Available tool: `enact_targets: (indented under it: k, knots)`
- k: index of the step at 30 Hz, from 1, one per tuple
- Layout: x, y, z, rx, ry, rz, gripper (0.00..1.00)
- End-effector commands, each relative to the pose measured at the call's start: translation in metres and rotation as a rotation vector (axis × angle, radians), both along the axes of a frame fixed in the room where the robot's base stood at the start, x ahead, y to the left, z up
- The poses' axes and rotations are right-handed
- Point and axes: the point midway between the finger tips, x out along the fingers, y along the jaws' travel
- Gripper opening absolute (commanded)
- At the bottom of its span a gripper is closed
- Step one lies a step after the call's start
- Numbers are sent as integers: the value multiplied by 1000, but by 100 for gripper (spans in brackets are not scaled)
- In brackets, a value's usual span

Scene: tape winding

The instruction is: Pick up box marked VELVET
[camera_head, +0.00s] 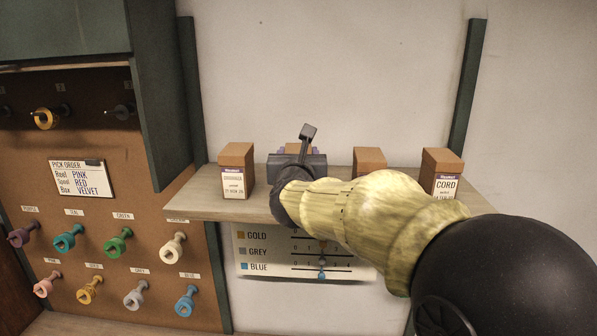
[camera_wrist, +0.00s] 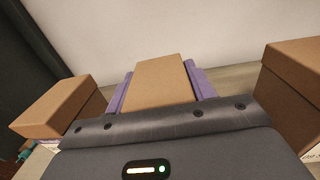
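A brown box (camera_wrist: 160,80) stands on the shelf between my gripper's two purple fingers (camera_wrist: 161,86). The fingers lie close along both its sides; I cannot tell whether they press on it. Its label is hidden, so I cannot read whether it is VELVET. In the head view my gripper (camera_head: 298,150) is over the shelf, second place from the left, and mostly hides this box. No visible label reads VELVET on a box; the word shows only on the pick order card (camera_head: 81,179).
On the shelf (camera_head: 206,203), a box (camera_head: 237,171) with a small label stands left. To the right are a box (camera_head: 369,161) with its label hidden and a CORD box (camera_head: 442,168). A pegboard with coloured spools (camera_head: 118,243) is at left. The wall is behind.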

Motion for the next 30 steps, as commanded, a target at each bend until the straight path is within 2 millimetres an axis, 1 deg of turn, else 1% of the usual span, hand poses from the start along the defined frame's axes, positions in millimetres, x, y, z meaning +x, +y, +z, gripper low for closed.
enact_targets:
  k: [1, 3, 4, 11, 16, 20, 27, 30]
  knots:
    - [0, 0, 0, 0, 0, 1, 44]
    - [0, 0, 0, 0, 0, 1, 30]
    - [0, 0, 0, 0, 0, 1, 25]
    - [0, 0, 1, 0, -1, 0, 25]
    - [0, 0, 9, 1, -3, -1, 25]
    - [0, 0, 26, 3, -6, 0, 25]
    - [0, -1, 69, 3, -4, -1, 25]
    - [0, -1, 85, 3, -3, -1, 25]
